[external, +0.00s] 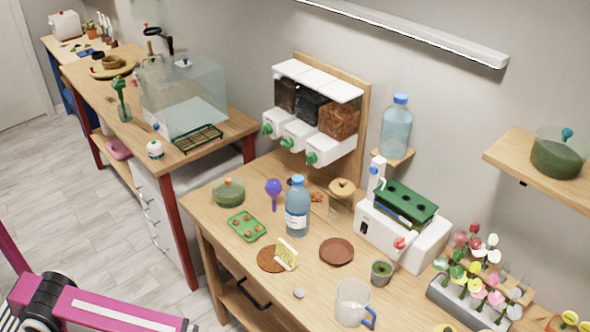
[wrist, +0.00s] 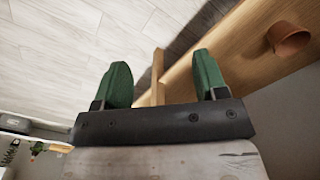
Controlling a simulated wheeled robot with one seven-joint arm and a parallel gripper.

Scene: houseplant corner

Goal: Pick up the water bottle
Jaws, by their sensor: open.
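A clear blue water bottle (external: 297,215) with a blue cap and a white label stands upright on the wooden bench in the external view. A second, larger blue-capped bottle (external: 396,130) stands on a small wall shelf behind it. My gripper (wrist: 158,62) shows in the wrist view with its two green fingers apart and nothing between them. Neither bottle is visible in the wrist view. In the external view my pink arm is at the lower left, away from the bench bottle, and its gripper end is not visible.
Around the bench bottle are a purple scoop (external: 273,190), a green tray (external: 246,226), a yellow card holder (external: 286,254), a brown saucer (external: 337,251) and a glass mug (external: 352,303). Dispensers (external: 310,115) stand behind. The wrist view shows floor, a wooden surface and a terracotta pot (wrist: 289,38).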

